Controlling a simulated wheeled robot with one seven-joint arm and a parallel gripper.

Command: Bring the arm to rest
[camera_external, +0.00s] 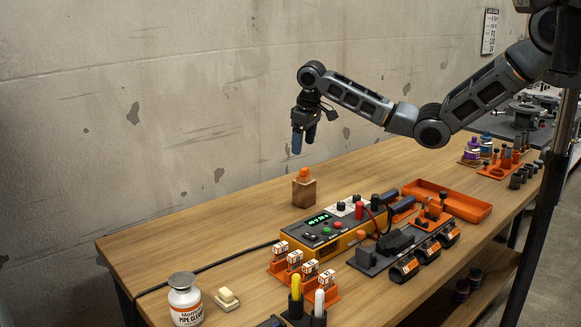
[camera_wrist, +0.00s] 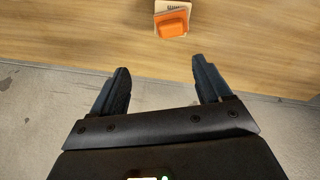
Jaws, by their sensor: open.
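My gripper (camera_external: 303,141) hangs from my bent arm above the wooden table, pointing down. In the wrist view my gripper (camera_wrist: 158,84) shows its two dark fingers spread apart with nothing between them. A small orange piece (camera_external: 303,174) rests on top of a wooden block (camera_external: 304,193) below my gripper, with a clear gap between them. The orange piece also shows in the wrist view (camera_wrist: 172,23), beyond the fingertips near the top edge. Most of the block is cut off or hidden under it there.
An orange-framed control box (camera_external: 325,226) stands right of the block, with several racked parts around it. An orange tray (camera_external: 446,200) lies behind them. A white bottle (camera_external: 185,299) stands at the front left. The table (camera_external: 190,236) is clear left of the block. A concrete wall (camera_external: 150,120) rises behind.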

